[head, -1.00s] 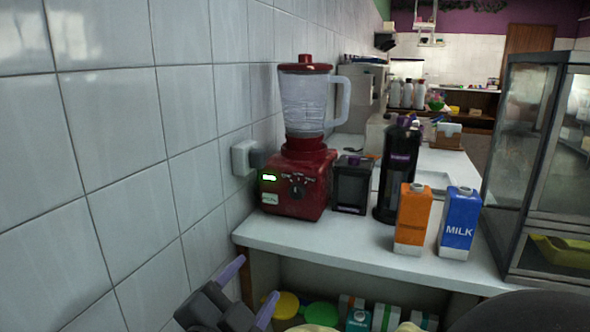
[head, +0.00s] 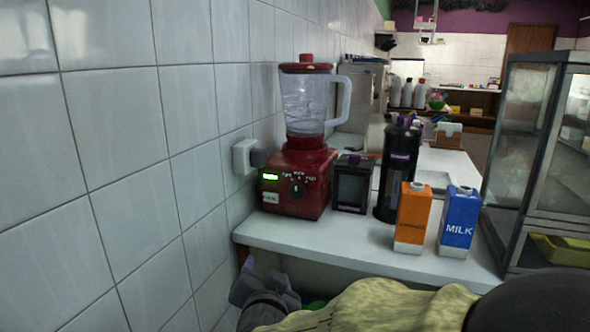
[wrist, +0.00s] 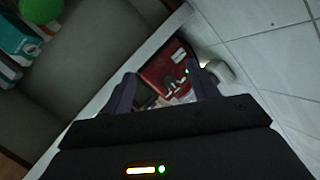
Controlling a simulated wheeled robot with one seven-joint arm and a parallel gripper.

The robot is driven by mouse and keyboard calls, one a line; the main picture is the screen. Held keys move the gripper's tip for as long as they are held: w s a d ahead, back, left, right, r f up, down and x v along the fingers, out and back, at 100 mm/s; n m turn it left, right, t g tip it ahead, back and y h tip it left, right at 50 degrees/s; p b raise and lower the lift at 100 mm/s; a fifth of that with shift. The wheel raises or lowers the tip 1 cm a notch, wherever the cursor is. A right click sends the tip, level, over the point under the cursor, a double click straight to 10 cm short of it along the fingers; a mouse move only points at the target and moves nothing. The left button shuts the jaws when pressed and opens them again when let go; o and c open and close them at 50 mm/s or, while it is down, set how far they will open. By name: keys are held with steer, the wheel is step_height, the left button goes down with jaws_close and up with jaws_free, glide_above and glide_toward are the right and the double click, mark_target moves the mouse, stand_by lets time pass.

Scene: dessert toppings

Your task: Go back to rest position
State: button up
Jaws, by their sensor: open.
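My gripper (head: 262,285) is low at the bottom of the head view, below the counter's front edge and beside the tiled wall. Its jaws are open and empty. In the wrist view my gripper's two fingers (wrist: 163,88) stand apart, with the red blender (wrist: 168,72) visible beyond and between them. My arm, in a pale yellow-green cover, crosses the bottom of the head view and hides part of the lower shelf.
The red blender (head: 297,180) stands on the white counter (head: 345,252) against the tiled wall (head: 120,150). An orange carton (head: 413,222) and a blue milk carton (head: 459,225) stand near the front edge. A black dispenser (head: 398,170) is behind them. A glass cabinet (head: 520,150) is at right.

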steer(key=s+d+f+n+g, duration=0.2)
steer(key=d+f+n+g, duration=0.2)
steer(key=d+f+g, duration=0.5)
steer(key=s+d+f+n+g+h, duration=0.15)
steer(key=s+d+f+g, duration=0.25)
steer(key=s+d+f, duration=0.65)
steer(key=w+d+p+v, duration=0.1)
steer(key=w+p+v, duration=0.1)
steer(key=p+v, duration=1)
steer(key=w+d+r+p+v, duration=0.1)
steer(key=w+p+v, duration=0.2)
steer(key=p+v, duration=0.9)
steer(key=w+d+p+v, duration=0.1)
steer(key=w+p+v, duration=0.1)
steer(key=p+v, duration=1)
steer(key=shift+w+r+p, duration=0.3)
steer(key=shift+r+p, duration=0.05)
steer(key=shift+r, duration=0.45)
steer(key=shift+y, duration=0.25)
